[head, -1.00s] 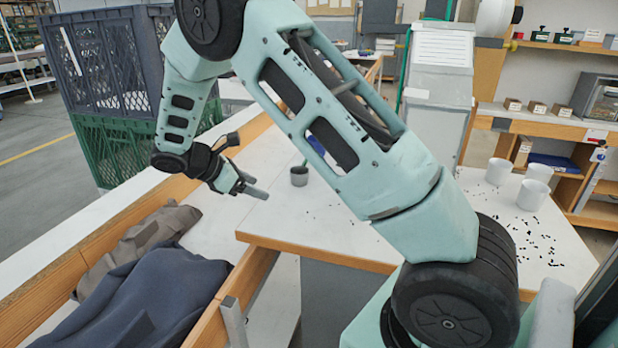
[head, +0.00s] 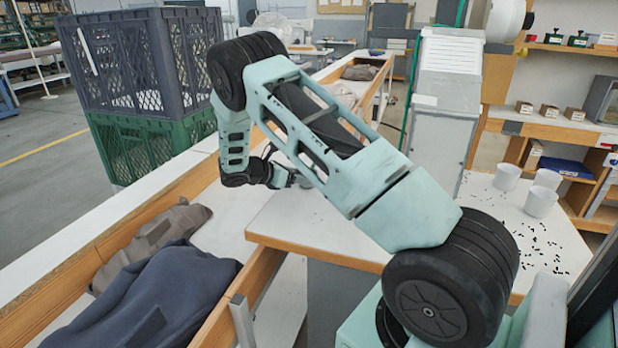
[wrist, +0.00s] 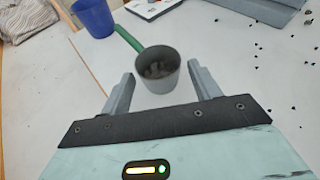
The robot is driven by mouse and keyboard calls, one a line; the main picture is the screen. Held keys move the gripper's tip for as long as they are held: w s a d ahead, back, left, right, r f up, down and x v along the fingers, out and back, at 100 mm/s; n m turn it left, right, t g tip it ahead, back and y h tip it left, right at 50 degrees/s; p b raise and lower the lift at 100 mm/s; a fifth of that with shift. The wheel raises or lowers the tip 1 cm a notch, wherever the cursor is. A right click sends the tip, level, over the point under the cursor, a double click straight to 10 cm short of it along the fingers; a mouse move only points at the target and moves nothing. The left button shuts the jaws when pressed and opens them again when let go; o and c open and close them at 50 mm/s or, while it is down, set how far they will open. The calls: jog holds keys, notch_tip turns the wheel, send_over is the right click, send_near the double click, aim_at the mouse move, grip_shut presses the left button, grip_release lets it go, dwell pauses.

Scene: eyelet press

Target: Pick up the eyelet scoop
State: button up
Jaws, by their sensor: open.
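The eyelet scoop (wrist: 158,76) is a small grey cup with a green handle. In the wrist view it stands on the white table, with dark bits inside, and its handle points to the upper left. My gripper (wrist: 162,86) is open, with its fingers on the left and right of the cup and the near part of the cup between their tips. I cannot tell whether either finger touches it. In the head view my gripper (head: 291,181) is partly hidden behind my arm, and the scoop is hidden.
A blue cup (wrist: 94,17) stands on the table beyond the scoop. Small dark eyelets (wrist: 282,65) lie scattered to the right. White cups (head: 541,201) stand on the right of the table (head: 275,218). Dark cloth (head: 150,300) lies in the wooden-edged trough at left.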

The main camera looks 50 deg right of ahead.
jog(key=shift+p+x, duration=0.8)
jog(key=shift+x, duration=2)
jog(key=shift+w, duration=0.1)
jog(key=c, duration=0.8)
